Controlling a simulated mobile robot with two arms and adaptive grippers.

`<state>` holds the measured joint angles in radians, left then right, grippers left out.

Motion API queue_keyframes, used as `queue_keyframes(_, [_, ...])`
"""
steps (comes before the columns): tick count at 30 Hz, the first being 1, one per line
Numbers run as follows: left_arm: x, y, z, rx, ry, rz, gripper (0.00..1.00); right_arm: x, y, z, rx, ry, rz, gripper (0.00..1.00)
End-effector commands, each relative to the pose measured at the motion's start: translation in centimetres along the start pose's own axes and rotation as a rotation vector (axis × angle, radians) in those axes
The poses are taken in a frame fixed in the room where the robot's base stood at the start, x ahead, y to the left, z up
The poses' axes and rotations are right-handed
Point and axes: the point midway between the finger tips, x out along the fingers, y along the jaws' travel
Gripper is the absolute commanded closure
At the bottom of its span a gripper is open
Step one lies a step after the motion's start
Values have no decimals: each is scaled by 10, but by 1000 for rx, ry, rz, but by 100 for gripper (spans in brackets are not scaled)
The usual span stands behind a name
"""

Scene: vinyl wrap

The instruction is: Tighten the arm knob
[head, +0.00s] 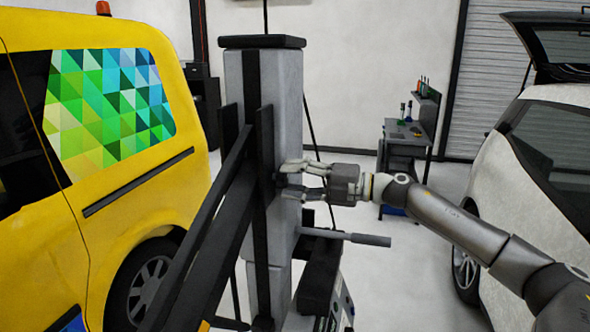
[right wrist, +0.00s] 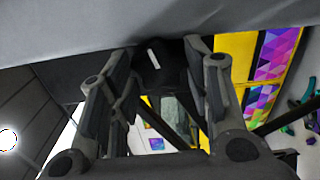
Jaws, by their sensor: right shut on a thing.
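The arm knob (right wrist: 155,62) is a black piece with a white mark, seen between the fingertips in the right wrist view. In the head view it is a small dark shape (head: 280,181) at the side of the grey column, partly hidden by the fingers. My right gripper (head: 287,180) reaches in from the right, and its fingers are closed around the knob; the gripper also shows in the right wrist view (right wrist: 158,58). Black bars (head: 215,220) slant down to the left from the column (head: 285,85). My left gripper is not in view.
A yellow van (head: 120,190) with a patterned window stands close on the left. A grey handle (head: 365,239) sticks out below my right gripper. A white car (head: 540,150) with its hatch up is at right. A workbench (head: 400,135) stands behind; floor between is clear.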

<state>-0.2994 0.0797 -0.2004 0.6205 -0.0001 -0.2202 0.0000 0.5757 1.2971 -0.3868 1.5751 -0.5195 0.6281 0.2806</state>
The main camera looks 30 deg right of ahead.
Motion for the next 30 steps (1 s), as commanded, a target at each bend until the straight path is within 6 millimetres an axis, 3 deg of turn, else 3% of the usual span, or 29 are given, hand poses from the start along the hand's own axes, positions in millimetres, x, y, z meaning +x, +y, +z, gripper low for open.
queue_keyframes(3, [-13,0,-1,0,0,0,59,0,3,0,91,0,-1,79])
queue_keyframes(12, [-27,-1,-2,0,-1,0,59,0,2,0,241,0,0,79])
queue_keyframes(30, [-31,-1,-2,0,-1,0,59,0,1,1,296,-1,2,79])
